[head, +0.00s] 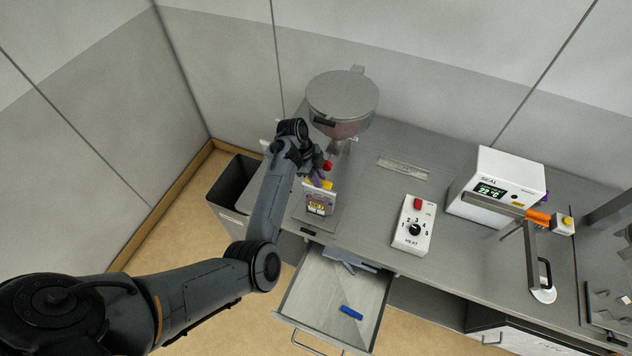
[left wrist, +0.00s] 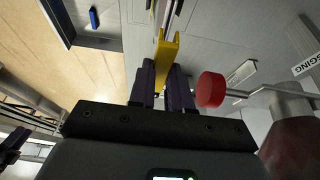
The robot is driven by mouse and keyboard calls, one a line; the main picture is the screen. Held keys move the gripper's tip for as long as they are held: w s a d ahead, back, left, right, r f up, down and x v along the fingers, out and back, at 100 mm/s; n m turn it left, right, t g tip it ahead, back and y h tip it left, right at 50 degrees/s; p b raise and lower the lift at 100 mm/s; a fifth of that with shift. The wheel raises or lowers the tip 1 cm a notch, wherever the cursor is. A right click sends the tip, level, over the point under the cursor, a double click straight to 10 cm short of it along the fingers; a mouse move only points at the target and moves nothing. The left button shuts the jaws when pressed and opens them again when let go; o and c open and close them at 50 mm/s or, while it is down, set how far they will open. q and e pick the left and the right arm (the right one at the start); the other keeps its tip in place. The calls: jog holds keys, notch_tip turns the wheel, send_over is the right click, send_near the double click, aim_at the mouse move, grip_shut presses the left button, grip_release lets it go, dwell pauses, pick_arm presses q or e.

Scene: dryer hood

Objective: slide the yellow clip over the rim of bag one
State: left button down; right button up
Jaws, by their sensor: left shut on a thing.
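My left gripper (head: 316,180) has dark purple fingers and is shut on the yellow clip (head: 325,184). The clip also shows between the fingers in the left wrist view (left wrist: 167,48). A small bag (head: 319,204) with a yellow and purple label stands upright on the bench, just below the clip. I take it for bag one, but cannot read its label. The clip is at the bag's upper edge in the head view; I cannot tell whether it touches or straddles the rim.
A round hopper (head: 342,98) with a red knob (left wrist: 210,89) stands behind the gripper. A heat control box (head: 412,225) and sealer (head: 499,187) stand to the right. Below, an open drawer (head: 325,300) holds a blue clip (head: 351,312). A dark bin (head: 236,178) is left.

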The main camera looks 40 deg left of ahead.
pick_arm(q)
jog(key=shift+f+b, duration=0.3)
jog(key=shift+f, duration=0.9)
jog(key=shift+f, duration=0.1)
jog(key=c, duration=1)
grip_release()
